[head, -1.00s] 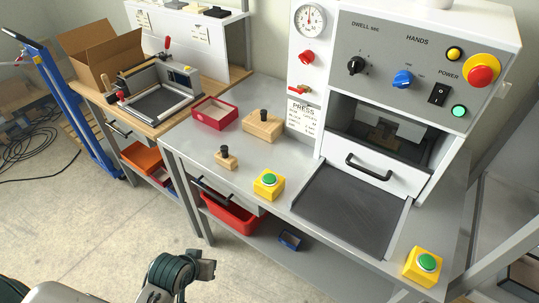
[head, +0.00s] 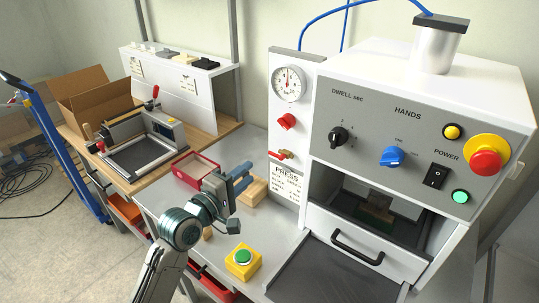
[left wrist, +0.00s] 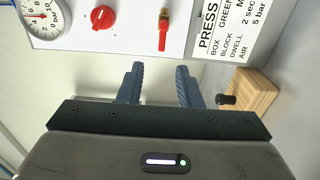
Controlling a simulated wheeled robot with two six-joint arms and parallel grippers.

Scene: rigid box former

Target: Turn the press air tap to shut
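The press air tap (head: 281,155) is a small red lever on a brass body, on the white panel under the red knob and gauge. Its lever lies sideways across the panel. It also shows in the left wrist view as a red lever (left wrist: 163,38), with brass at its top end. My left gripper (head: 240,179) is in front of the panel, lower and left of the tap. Its two blue fingers (left wrist: 160,72) are apart with nothing between them. In the left wrist view, the lever is beyond the gap, apart from the fingers. My right gripper is out of view.
A wooden block with a dark knob (left wrist: 250,95) stands close to my left fingers. A red tray (head: 192,172) and a yellow box with a green button (head: 243,261) are on the bench. The press drawer (head: 345,255) juts out at right. The red knob (head: 287,121) sits above the tap.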

